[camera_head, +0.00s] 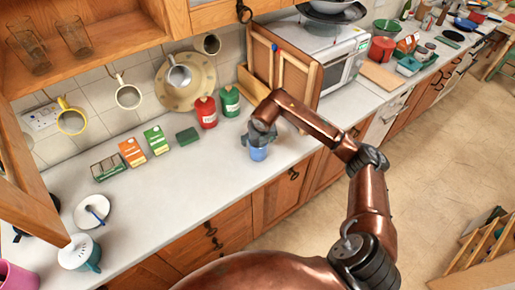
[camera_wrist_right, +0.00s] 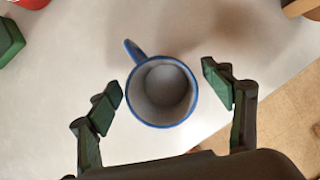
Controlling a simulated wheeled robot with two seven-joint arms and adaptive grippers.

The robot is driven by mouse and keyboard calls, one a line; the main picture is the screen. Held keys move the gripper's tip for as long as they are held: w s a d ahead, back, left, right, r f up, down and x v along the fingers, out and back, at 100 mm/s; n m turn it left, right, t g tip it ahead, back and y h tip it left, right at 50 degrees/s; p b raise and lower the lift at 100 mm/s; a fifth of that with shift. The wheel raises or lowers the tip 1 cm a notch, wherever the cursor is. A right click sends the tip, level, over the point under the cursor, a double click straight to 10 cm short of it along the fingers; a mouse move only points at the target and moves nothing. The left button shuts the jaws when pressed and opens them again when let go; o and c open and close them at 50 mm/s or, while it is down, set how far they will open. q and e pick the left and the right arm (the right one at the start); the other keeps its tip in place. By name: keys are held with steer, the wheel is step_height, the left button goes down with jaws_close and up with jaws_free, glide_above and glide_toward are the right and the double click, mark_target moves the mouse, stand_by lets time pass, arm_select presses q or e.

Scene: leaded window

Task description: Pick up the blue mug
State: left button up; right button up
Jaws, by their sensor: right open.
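The blue mug (camera_head: 258,152) stands upright on the pale counter, close to its front edge. In the right wrist view I look down into the mug (camera_wrist_right: 162,92); its rim is blue, its inside is greyish white, and its handle points up and left. My right gripper (camera_head: 257,138) is right above the mug and hides part of its top in the head view. In the wrist view the right gripper's green fingers (camera_wrist_right: 162,86) are open, one on each side of the mug, with gaps to both. My left gripper is not in view.
Red (camera_head: 206,112) and green (camera_head: 230,101) canisters stand behind the mug. A microwave (camera_head: 340,62) is at the back right. Counter around the mug is clear.

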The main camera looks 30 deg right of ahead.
steer(key=shift+r, duration=0.1)
steer(key=c, duration=2)
